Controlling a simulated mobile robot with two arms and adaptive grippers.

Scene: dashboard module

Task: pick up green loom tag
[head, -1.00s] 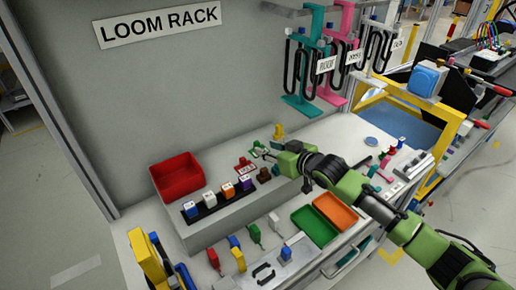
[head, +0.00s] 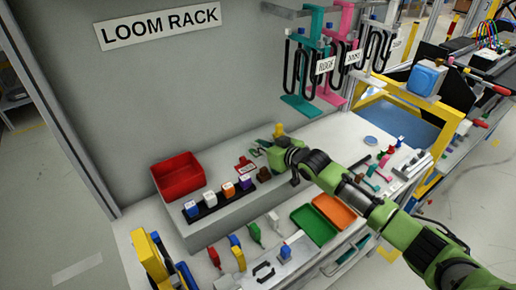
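A small green piece (head: 256,151), which looks like the green loom tag, lies on the grey raised ledge beside a red tag (head: 244,164). My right gripper (head: 278,156) is at the back of the ledge, just right of the green piece. The arm and wrist cover its fingers, so I cannot tell whether they are open or touching anything. My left gripper is not in view.
A red bin (head: 178,178) and a black strip of colored blocks (head: 216,203) stand left on the ledge. Green (head: 313,225) and orange (head: 335,210) trays lie in front. Hanging teal and pink racks (head: 302,107) are behind my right arm.

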